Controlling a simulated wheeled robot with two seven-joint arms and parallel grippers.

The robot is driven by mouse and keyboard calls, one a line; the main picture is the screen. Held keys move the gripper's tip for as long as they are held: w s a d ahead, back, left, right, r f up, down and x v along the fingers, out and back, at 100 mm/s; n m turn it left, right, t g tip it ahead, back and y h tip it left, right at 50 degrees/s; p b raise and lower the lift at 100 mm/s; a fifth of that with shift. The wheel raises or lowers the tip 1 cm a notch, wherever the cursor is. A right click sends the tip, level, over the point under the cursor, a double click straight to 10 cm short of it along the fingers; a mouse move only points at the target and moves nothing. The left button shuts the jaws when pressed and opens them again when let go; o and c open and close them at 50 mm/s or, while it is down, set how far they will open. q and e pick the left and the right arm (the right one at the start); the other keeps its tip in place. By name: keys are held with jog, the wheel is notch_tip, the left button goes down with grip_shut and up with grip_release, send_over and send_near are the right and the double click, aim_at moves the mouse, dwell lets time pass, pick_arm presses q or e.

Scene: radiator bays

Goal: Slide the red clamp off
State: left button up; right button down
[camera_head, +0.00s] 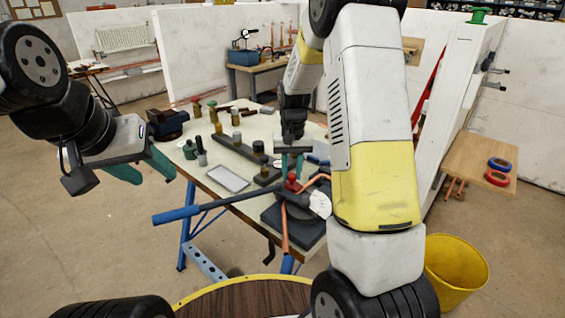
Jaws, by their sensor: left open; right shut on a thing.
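The red clamp (292,182) is a small red piece on the workbench's front right, by the bender with its long blue-ended handle (178,214). My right gripper (291,168) points down from above with teal fingers and is shut on the red clamp. The exact contact is small and partly hidden. My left gripper (150,174) is open and empty, in front of and left of the workbench (214,186), well apart from the clamp. A copper pipe (285,232) runs down past the bender's dark base (305,232).
Several bottles, dark blocks and a grey tray (228,178) crowd the bench top. My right arm hides the bench's right side. A yellow bucket (456,272) stands on the floor at right. A wooden shelf (470,163) holds red and blue tape rolls. The floor at left is clear.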

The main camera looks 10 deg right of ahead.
dwell(0.3)
jog(key=shift+w+a+r, duration=0.1)
jog(key=shift+w+a, duration=0.45)
jog(key=shift+w, duration=0.15)
jog(key=shift+w+a, duration=0.5)
jog(key=shift+w, duration=0.2)
jog(key=c, duration=1.1)
grip_release()
jog(key=shift+a, duration=0.1)
notch_tip(320, 180, up, 8)
jog(key=shift+f, duration=0.15)
